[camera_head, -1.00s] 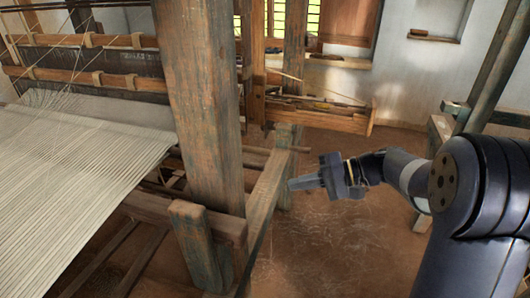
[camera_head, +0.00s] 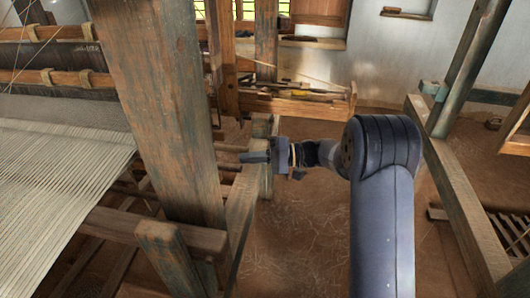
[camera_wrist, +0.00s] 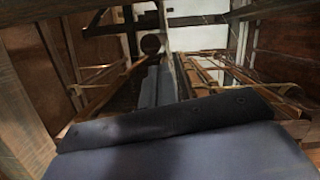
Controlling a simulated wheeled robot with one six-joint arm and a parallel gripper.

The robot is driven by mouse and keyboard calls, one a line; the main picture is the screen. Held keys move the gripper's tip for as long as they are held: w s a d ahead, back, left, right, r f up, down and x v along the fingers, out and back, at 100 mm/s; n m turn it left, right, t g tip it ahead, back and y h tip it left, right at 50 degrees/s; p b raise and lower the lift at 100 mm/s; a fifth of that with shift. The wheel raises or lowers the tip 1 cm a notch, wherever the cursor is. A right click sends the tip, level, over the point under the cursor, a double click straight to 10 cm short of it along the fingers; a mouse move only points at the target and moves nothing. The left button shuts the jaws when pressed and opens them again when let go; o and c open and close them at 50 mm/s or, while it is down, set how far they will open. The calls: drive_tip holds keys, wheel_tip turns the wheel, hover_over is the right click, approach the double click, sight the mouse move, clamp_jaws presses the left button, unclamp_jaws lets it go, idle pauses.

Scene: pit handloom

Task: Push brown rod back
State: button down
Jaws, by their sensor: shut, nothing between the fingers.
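A brown rod (camera_wrist: 151,43) shows its round end in the wrist view, just beyond my fingertips and a little above them. In the head view, thin brown rods (camera_head: 229,167) lie low between the thick front post (camera_head: 165,110) and my gripper; I cannot tell which one is that rod. My gripper (camera_head: 242,157) is shut and empty, pointing left over the loom's low side beam (camera_head: 241,208). Its narrow fingers also show in the wrist view (camera_wrist: 156,85). Whether the tips touch the rod end is not clear.
The loom's woven cloth (camera_head: 50,170) spreads at left. A wooden tray with sticks (camera_head: 295,103) stands behind my gripper. A long timber beam (camera_head: 455,190) lies at right. The earth floor (camera_head: 295,235) below my arm is clear.

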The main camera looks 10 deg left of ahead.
sight(240, 170)
drive_tip(key=shift+s+a+f, duration=0.1)
drive_tip(key=shift+s+a, duration=0.1)
drive_tip(key=shift+a, duration=1.05)
drive_tip(key=shift+s, duration=0.1)
drive_tip(key=shift+s+a+b, duration=0.15)
drive_tip(key=shift+s+b, duration=1.05)
drive_tip(key=shift+s, duration=0.6)
drive_tip(key=shift+f, duration=0.1)
